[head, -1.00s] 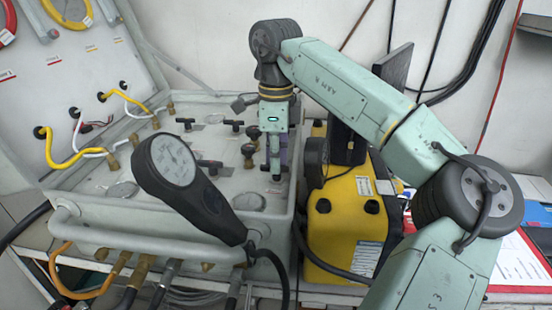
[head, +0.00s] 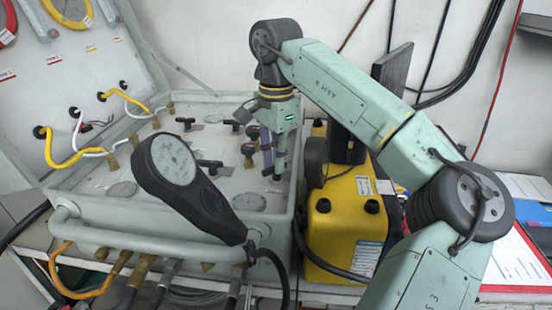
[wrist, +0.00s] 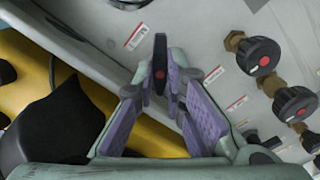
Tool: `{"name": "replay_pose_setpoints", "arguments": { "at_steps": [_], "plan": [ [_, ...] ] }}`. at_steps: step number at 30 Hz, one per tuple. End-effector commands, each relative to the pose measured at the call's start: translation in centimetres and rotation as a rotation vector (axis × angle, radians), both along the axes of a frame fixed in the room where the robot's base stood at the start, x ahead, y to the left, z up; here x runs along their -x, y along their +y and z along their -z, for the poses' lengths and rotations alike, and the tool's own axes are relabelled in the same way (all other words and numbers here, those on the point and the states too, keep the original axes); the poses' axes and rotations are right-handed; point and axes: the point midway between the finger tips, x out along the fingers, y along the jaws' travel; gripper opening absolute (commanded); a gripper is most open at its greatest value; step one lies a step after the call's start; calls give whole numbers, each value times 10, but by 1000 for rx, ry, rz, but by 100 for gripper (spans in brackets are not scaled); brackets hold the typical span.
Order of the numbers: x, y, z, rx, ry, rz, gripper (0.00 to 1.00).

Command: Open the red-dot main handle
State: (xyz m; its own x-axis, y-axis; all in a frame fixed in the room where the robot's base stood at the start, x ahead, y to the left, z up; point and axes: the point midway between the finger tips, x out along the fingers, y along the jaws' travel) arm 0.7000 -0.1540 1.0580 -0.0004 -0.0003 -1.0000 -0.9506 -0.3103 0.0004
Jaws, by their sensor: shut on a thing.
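The red-dot main handle (wrist: 160,65) is a narrow black lever with a red dot, at the top middle of the wrist view. My gripper (wrist: 162,88) has its purple-padded fingers on both sides of the lever, shut on it. In the head view my gripper (head: 273,172) points down at the right end of the grey panel (head: 265,225). The handle is hidden behind the fingers there.
Round black knobs with red dots (wrist: 259,55) on brass valves stand to the right in the wrist view. A gauge (head: 174,160) stands in front of the panel. A yellow case (head: 345,215) is close on the right.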

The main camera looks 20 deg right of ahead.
Motion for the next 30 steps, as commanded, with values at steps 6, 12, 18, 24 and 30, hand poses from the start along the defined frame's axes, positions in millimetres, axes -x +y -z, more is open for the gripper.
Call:
{"name": "replay_pose_setpoints", "arguments": {
  "at_steps": [6,12,18,24,30],
  "plan": [
    [0,0,0,0,-1,-205,0],
    [0,0,-1,0,-1,-393,0],
    [1,0,-1,-1,-2,-560,0],
    [1,-1,0,-1,-2,-689,0],
    [0,-1,-1,0,-3,-770,0]
  ]
}}
